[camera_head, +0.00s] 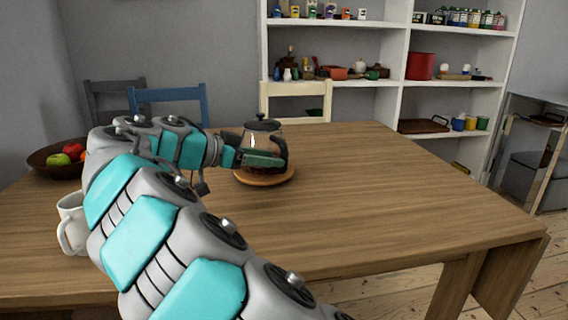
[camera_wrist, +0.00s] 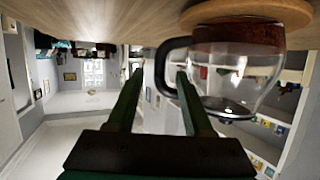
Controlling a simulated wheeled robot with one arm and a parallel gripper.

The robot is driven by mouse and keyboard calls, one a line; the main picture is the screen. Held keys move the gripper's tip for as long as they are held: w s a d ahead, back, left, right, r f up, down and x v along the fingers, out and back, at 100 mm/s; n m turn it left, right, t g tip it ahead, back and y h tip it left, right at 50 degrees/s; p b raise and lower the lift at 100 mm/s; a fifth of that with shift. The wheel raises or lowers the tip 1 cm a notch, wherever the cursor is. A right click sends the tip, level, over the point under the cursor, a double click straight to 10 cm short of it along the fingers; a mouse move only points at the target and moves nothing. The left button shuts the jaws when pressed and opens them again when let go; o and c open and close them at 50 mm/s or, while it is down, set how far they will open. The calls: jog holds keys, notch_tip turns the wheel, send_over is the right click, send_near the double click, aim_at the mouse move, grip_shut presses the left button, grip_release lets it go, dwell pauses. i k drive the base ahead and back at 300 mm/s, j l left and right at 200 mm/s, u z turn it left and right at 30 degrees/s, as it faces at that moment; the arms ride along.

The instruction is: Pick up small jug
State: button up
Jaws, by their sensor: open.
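A small glass jug (camera_head: 262,130) with a dark lid, a black handle and dark contents stands upright on a round wooden board (camera_head: 265,181) on the table. My gripper (camera_head: 268,159) is at the jug, partly covering it in the head view. In the wrist view, which is upside down, the jug (camera_wrist: 235,70) is on the right, and its black handle (camera_wrist: 160,68) shows between the tips of my open gripper (camera_wrist: 160,74). The fingers stand on either side of the handle; I cannot tell whether either touches it.
A white mug (camera_head: 72,223) stands at the table's left, beside my arm. A brown fruit bowl (camera_head: 48,165) is behind it. Chairs, including a blue one (camera_head: 170,95) and a cream one (camera_head: 297,90), stand beyond the table (camera_head: 400,200). The table's right half is clear.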

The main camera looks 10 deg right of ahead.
aim_at(73, 222)
jog(key=j+u, duration=0.15)
jog(key=u, duration=0.25)
jog(key=k+j+u, duration=0.1)
jog(key=u, duration=0.3)
jog(key=j+u, duration=0.25)
jog(key=u, duration=0.2)
jog(key=l+u, duration=0.15)
jog(key=l, duration=0.4)
